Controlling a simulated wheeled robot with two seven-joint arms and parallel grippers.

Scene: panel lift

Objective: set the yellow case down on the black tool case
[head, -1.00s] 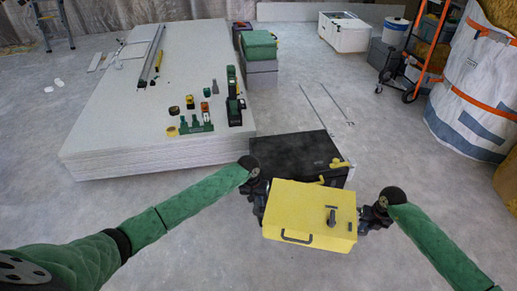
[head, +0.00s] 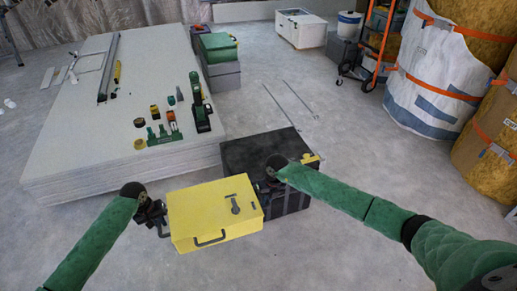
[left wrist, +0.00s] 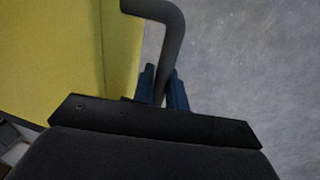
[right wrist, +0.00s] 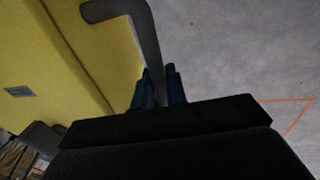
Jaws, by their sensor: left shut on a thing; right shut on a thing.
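The yellow case (head: 200,218) has a dark front handle and a dark fitting on its lid. My left gripper (head: 160,221) is shut on the dark handle at its left end; the handle shows between blue fingers in the left wrist view (left wrist: 164,88). My right gripper (head: 264,190) is at its right end, and the right wrist view (right wrist: 160,90) shows it shut on another dark handle. The black tool case (head: 250,152) stands on the floor behind and right of the yellow case, partly hidden by my right arm. The yellow case's height above the floor is hard to tell.
A stack of pale panels (head: 110,160) with tools on top lies at the left. A white box (head: 300,30), an orange cart (head: 380,45) and big bags (head: 430,80) stand at the back right. The right floor is clear.

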